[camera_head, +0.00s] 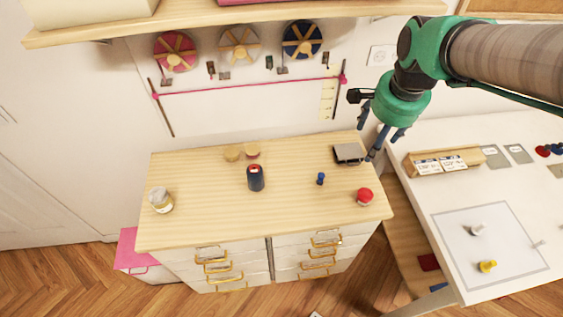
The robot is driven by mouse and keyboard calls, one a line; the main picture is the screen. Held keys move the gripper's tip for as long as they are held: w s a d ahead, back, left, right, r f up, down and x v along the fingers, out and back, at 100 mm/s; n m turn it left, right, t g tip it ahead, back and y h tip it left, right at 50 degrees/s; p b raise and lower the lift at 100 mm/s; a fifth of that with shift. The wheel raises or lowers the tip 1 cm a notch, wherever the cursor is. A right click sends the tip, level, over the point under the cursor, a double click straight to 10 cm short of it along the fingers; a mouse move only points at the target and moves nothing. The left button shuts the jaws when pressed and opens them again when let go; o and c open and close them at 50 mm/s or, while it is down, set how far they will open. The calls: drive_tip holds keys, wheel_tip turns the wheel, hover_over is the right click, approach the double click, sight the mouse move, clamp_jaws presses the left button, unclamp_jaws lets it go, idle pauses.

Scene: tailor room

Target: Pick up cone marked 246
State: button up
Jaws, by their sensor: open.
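No marking 246 can be read on anything at this size, so I cannot tell which thing is the marked cone. A dark blue cylinder-like thing with a red top (255,180) stands upright mid-cabinet. A small blue spool-like thing (320,179) stands to its right. On the white table at right, a small yellow piece (487,266) and a pale grey piece (477,230) sit on a light mat. My gripper (380,142) is open and empty, pointing down near the cabinet's back right corner, apart from these things.
A shelf (230,17) overhangs the back. A wooden card holder (440,163) stands on the table.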

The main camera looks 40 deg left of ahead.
drive_tip(key=s+a+f+m+g, duration=0.1)
drive_tip(key=a+f, duration=0.4)
drive_tip(key=a, duration=0.4)
drive_tip(key=s+a+f, duration=0.1)
drive_tip(key=a+f, duration=0.4)
drive_tip(key=a, duration=0.3)
drive_tip(key=m+g+h, duration=0.1)
drive_tip(key=m, duration=0.1)
hover_over(256, 168)
drive_tip(key=f, duration=1.1)
drive_tip(key=shift+s+d+f, duration=0.2)
drive_tip(key=shift+d+f, duration=0.1)
drive_tip(key=shift+d, duration=0.05)
drive_tip(key=shift+f+b, duration=0.65)
drive_tip(key=shift+f, duration=3.65)
drive_tip(key=shift+f, duration=0.15)
drive_tip(key=shift+a+f+b, duration=0.15)
drive_tip(key=shift+f+b, duration=0.15)
drive_tip(key=shift+f, duration=0.95)
drive_tip(key=shift+a+f+b, duration=0.1)
drive_tip(key=shift+f+b, duration=0.2)
drive_tip(key=shift+f, duration=0.9)
